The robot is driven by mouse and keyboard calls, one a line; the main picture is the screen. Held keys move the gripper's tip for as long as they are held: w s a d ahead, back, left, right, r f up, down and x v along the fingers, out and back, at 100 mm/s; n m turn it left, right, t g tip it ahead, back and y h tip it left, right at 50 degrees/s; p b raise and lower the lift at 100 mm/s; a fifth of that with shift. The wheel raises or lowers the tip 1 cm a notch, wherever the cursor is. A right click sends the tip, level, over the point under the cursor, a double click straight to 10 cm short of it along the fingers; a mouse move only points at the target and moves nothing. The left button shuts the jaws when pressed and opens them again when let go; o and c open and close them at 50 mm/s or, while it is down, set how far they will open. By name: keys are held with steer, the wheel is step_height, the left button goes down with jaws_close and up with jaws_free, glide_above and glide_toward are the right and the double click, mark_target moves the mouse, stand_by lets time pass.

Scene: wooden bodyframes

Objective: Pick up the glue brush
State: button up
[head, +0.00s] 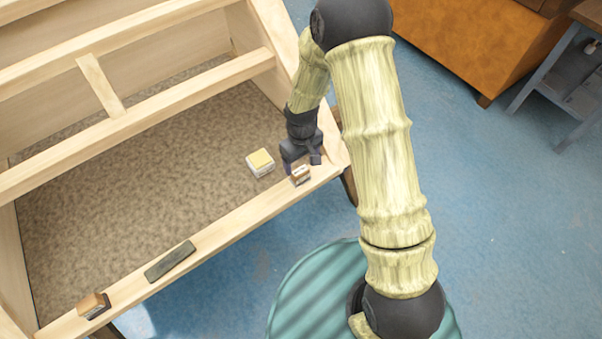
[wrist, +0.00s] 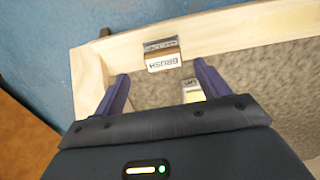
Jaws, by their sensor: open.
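The glue brush (head: 300,176) is a small brown and white block on the front wooden rail, near its right end. In the wrist view the glue brush (wrist: 163,62) shows a pale face with the upside-down word "BRUSH". My gripper (head: 303,163) is open and empty, just behind the glue brush in the head view. In the wrist view the glue brush lies ahead of the gap between the fingertips (wrist: 162,76). I cannot tell the height of the fingers above it.
A white box with a yellow top (head: 260,162) sits on the speckled panel beside my gripper. A dark flat block (head: 170,260) and a brown block (head: 94,305) lie farther left along the front rail (head: 225,232). Wooden crossbars (head: 150,105) span the frame behind.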

mark_target(300, 170)
steer(key=shift+f, duration=0.35)
steer(key=shift+a+f+p, duration=0.15)
steer(key=shift+f+p, duration=0.05)
steer(key=shift+f, duration=1.15)
steer(key=shift+a+f+p, duration=0.1)
steer(key=shift+f+p, duration=0.05)
steer(key=shift+f, duration=1.15)
steer(key=c, duration=1.2)
steer(key=shift+o, duration=0.2)
steer(key=shift+r, duration=0.15)
